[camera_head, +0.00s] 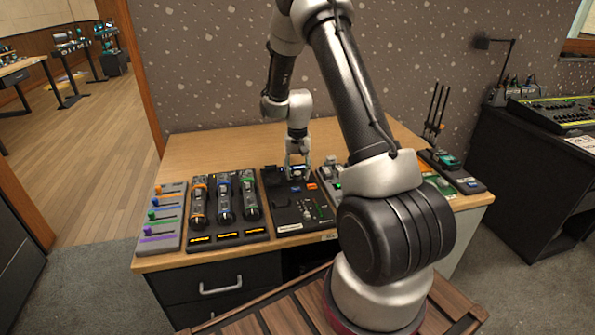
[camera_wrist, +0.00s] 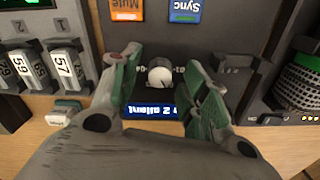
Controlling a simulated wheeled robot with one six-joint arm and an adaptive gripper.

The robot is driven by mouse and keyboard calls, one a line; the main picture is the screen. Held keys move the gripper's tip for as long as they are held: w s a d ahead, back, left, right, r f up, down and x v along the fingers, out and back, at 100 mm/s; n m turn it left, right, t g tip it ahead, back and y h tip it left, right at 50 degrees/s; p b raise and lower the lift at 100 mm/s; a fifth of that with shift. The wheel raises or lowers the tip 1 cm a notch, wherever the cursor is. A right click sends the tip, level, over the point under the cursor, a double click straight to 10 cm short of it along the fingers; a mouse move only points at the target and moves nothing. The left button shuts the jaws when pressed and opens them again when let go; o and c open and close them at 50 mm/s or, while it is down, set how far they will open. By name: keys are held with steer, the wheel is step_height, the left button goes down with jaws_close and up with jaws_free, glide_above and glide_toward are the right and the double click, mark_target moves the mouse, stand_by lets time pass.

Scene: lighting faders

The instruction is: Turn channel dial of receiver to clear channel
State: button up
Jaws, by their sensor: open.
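The receiver (camera_head: 290,211) is a dark panel on the wooden bench in the head view, with my gripper (camera_head: 298,172) over its rear part. In the wrist view, a small round dial with a white top (camera_wrist: 160,77) sits between the two open fingers of my gripper (camera_wrist: 163,66). The fingers stand on either side of the dial, and I see gaps between them and it. A blue display (camera_wrist: 152,111) below the dial shows upside-down text that seems to read "2 silent", partly covered by the right finger. An orange Mute label (camera_wrist: 127,9) and a blue Sync label (camera_wrist: 185,10) are beyond the dial.
Left of the receiver stand a rack of handheld microphones (camera_head: 224,202) and a panel of coloured sliders (camera_head: 164,218). A green-and-black device (camera_head: 449,162) with antennas is at the bench's right. In the wrist view, number wheels (camera_wrist: 63,65) are at left and a microphone head (camera_wrist: 300,80) at right.

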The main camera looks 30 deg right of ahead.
mark_target(298, 173)
step_height(298, 173, up, 12)
stand_by(0.5)
stand_by(0.4)
steer(key=s+a+r+n+t, duration=0.1)
steer(key=s+a+r+n, duration=0.1)
steer(key=s+r, duration=0.4)
steer(key=s+a+r+n+t, duration=0.1)
steer(key=s+r, duration=0.6)
steer(key=s, duration=0.7)
steer(key=s+a+r+n+t, duration=0.2)
steer(key=s+r, duration=0.4)
steer(key=s, duration=0.5)
steer(key=shift+a+r+n, duration=0.15)
steer(key=shift+a+n, duration=0.45)
steer(key=shift+a, duration=0.5)
